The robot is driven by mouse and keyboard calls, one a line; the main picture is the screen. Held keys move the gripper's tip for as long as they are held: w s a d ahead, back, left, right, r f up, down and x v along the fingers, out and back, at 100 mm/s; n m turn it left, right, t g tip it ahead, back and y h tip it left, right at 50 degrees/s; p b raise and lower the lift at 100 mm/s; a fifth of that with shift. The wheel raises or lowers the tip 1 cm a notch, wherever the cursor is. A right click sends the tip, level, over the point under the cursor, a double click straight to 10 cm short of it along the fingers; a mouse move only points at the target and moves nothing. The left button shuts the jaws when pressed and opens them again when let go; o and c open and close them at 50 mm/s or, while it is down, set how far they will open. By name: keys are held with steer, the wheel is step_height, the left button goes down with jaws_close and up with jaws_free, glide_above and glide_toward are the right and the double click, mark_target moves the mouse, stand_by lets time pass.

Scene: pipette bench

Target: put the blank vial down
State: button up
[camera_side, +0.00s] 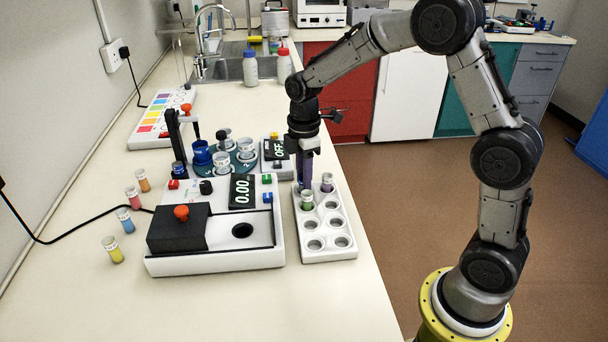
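My gripper (304,172) points straight down over the far left end of the white vial rack (328,256). Its fingers are small and dark here, and whether they hold a vial cannot be made out. A vial with green contents (307,201) stands in the rack just in front of the gripper. The front holes of the rack are empty. I cannot tell which vial is the blank one; it may be hidden at the fingers.
A white instrument (215,262) reading 0.00, with an open round well, stands left of the rack. The front bench is clear.

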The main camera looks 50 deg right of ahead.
steer(key=o, duration=0.4)
steer(key=shift+o, duration=0.2)
steer(key=shift+r, duration=0.1)
step_height(320, 180, up, 12)
steer(key=s+a+r+m+t, duration=0.1)
steer(key=s+r+m, duration=0.15)
steer(key=s, duration=0.45)
steer(key=s+a+r+m+t, duration=0.1)
steer(key=s+r+m+t, duration=0.1)
steer(key=s+m, duration=0.3)
steer(key=s+a+f+m+t, duration=0.1)
steer(key=s+f+m, duration=0.3)
steer(key=s, duration=0.8)
steer(key=shift+s+a+m+t, duration=0.2)
steer(key=shift+s+m+t, duration=0.3)
steer(key=shift+t, duration=0.3)
steer(key=shift+w, duration=0.1)
